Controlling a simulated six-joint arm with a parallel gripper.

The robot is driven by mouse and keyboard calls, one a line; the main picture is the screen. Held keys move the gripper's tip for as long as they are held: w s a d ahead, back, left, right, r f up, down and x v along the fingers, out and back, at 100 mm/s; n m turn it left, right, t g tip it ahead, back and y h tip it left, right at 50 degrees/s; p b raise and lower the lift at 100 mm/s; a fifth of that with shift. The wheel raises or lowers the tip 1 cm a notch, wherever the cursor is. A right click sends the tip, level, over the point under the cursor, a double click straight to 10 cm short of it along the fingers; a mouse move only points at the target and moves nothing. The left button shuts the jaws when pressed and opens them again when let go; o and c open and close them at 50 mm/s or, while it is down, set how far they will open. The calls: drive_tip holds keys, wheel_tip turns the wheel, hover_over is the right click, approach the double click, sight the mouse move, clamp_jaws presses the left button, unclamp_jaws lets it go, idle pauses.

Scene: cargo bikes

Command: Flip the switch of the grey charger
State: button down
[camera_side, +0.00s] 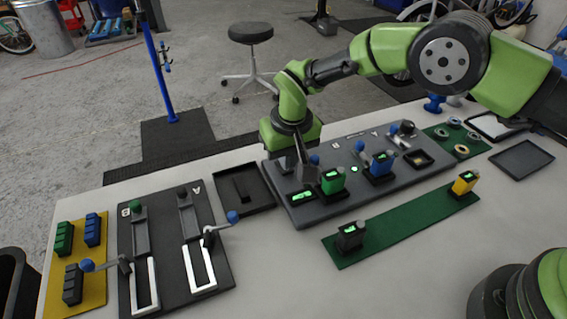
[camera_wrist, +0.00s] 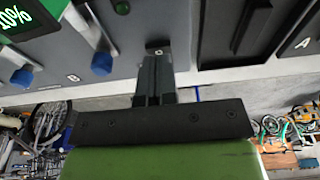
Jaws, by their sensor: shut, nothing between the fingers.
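The grey charger (camera_side: 372,191) is a long dark grey board in the middle of the table in the side view. It carries a green battery (camera_side: 333,180), a blue battery (camera_side: 382,163), lit green displays and levers with blue knobs (camera_side: 315,160).
A green mat (camera_side: 400,230) in front holds a black battery (camera_side: 349,237) and a yellow battery (camera_side: 464,184). Left of the charger are a black tray (camera_side: 262,200) and a dark lever board (camera_side: 171,268). A yellow mat (camera_side: 92,290) with colored blocks lies further left.

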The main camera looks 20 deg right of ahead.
drive_tip(key=shift+f, duration=0.65)
drive_tip(key=shift+r, duration=3.55)
